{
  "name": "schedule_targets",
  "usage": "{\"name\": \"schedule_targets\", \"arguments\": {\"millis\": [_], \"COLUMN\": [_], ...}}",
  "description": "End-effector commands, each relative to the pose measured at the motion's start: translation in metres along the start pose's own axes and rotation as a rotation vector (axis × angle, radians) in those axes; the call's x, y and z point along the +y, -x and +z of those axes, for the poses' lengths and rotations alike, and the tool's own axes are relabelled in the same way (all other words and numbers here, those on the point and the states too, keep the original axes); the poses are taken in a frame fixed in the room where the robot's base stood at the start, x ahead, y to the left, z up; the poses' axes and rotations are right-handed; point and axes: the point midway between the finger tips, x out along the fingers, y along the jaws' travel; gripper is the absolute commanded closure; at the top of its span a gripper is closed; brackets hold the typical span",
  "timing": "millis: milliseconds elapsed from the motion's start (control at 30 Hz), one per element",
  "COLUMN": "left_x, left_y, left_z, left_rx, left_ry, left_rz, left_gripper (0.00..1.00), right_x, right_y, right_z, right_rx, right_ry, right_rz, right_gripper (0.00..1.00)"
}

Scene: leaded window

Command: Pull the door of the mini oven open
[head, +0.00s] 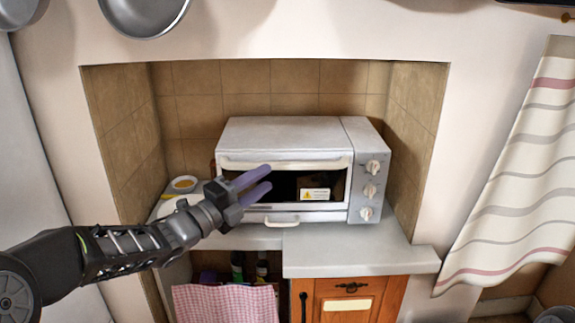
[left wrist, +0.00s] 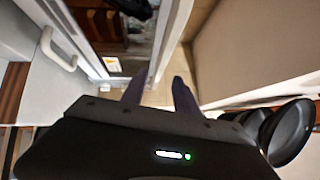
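The mini oven (head: 280,132) is a white box in the tiled alcove, with knobs on its right side. Its door (head: 328,205) has a dark window with a small label, and a pale handle bar (head: 335,163) along the top. The door looks shut or nearly so. My left gripper (head: 269,179) is in front of the door, its two purple fingers apart, just below the handle in the picture. In the left wrist view the open fingers (left wrist: 157,86) point toward the end of the handle bar (left wrist: 174,42). I cannot tell whether they touch it. My right gripper is not in view.
A grey counter (head: 340,262) carries the oven, above a wooden cabinet (head: 335,298). A small yellow-topped item (head: 184,183) stands left of the oven. A lower pull (head: 282,221) sits beneath the door. Pans hang above; a striped curtain (head: 520,180) hangs at the right.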

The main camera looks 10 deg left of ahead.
Motion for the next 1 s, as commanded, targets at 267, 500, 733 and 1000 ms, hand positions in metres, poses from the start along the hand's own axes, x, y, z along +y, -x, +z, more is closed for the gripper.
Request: {"name": "schedule_targets", "arguments": {"millis": [267,500,733,1000], "left_x": [-0.001,-0.001,0.000,0.000], "left_y": [-0.026,-0.063,-0.078,-0.078], "left_z": [-0.001,-0.001,0.000,0.000], "left_rx": [0.002,0.003,0.000,0.000], "left_ry": [0.003,0.003,0.001,0.001], "left_rz": [0.001,0.001,0.001,0.001], "left_gripper": [0.64,0.64,0.64,0.68], "right_x": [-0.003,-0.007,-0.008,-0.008], "right_y": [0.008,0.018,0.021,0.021], "right_z": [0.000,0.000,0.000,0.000], "right_rx": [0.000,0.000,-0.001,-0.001], "right_ry": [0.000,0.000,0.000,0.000], "right_rz": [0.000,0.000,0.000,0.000], "right_gripper": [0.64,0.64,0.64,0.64]}}
